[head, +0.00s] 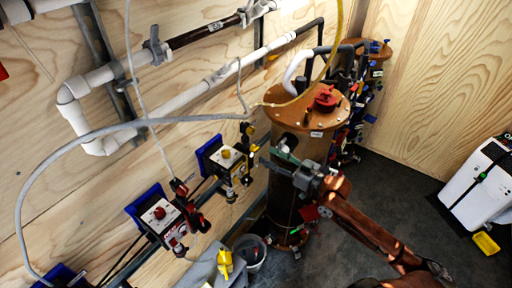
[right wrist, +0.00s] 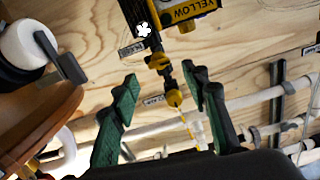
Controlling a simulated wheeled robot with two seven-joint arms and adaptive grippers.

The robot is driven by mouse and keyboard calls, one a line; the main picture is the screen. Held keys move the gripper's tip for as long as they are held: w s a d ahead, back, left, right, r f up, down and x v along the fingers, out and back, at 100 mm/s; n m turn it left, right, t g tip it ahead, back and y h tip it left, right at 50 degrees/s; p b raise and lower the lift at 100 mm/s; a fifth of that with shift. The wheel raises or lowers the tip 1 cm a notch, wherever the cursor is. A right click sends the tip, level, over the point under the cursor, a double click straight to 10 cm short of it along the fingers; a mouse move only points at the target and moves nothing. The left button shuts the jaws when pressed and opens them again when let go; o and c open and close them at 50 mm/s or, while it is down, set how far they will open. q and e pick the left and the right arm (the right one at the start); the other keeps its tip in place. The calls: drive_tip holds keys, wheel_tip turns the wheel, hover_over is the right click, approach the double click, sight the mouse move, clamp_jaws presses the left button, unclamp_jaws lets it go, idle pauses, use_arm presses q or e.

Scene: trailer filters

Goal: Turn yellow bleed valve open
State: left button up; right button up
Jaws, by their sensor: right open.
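The yellow-labelled pump unit (head: 232,163) is mounted on the wooden wall, left of the brown cylinder, in the head view. Its body with the word YELLOW (right wrist: 185,10) shows at the top of the right wrist view. A black stem with yellow fittings hangs from it, and a yellow valve knob (right wrist: 174,98) is at its end. My right gripper (head: 270,160) is right of the pump unit. In the right wrist view its green-padded fingers (right wrist: 160,75) are open and empty, with the knob seen between them; whether they touch it I cannot tell. My left gripper is not in view.
A brown cylinder (head: 300,150) with a red cap stands close to my right gripper. A red-labelled pump unit (head: 160,215) is on the wall at left. White pipes (head: 190,87) run along the wall. A bucket (head: 250,252) stands below.

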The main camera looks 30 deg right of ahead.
sight(257, 150)
drive_tip(key=shift+p+x, duration=0.6)
drive_tip(key=shift+x, duration=2.95)
drive_tip(key=shift+d, duration=0.1)
drive_tip(key=shift+c, duration=0.3)
